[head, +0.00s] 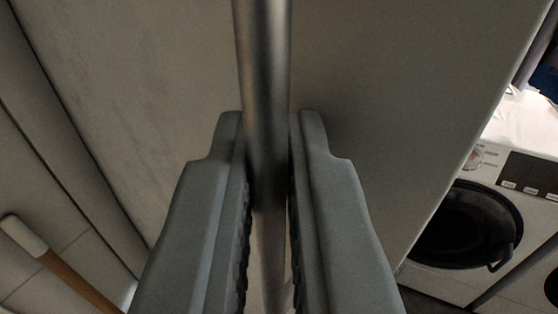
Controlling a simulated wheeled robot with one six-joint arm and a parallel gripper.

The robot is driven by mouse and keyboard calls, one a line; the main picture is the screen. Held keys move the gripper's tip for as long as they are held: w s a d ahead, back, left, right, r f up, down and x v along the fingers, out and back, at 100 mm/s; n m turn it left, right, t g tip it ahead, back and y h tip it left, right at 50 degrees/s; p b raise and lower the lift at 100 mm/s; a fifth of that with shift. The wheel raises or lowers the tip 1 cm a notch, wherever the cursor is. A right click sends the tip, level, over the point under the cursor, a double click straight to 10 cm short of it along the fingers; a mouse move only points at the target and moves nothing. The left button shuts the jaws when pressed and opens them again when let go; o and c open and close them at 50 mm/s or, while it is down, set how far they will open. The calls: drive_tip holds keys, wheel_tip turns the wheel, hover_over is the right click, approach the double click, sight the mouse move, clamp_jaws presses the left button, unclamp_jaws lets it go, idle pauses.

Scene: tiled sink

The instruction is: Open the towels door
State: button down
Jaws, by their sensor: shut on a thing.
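A large pale grey door (400,90) fills the middle of the head view and slants across it. A long round metal bar handle (264,70) runs from the top edge down between my fingers in front of the door. My gripper (268,145) is shut on the handle, with one finger on each side of it. The lower part of the handle is partly hidden by the fingers. How far the door stands open cannot be told from this view.
A white washing machine (482,245) with a dark round door stands at the right, beyond the door's edge. White cloth (520,118) lies on top of it. A wooden stick with a pale end (55,258) shows at the lower left by tiles.

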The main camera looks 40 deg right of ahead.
drive_tip(key=shift+w+a+f, duration=0.1)
drive_tip(key=shift+a+f, duration=0.15)
drive_tip(key=shift+a, duration=0.25)
drive_tip(key=c, duration=1.5)
unclamp_jaws()
drive_tip(key=shift+w, duration=0.25)
drive_tip(key=shift+s+d, duration=0.1)
drive_tip(key=shift+s+r, duration=0.15)
drive_tip(key=v, duration=1.7)
drive_tip(key=shift+a, duration=0.3)
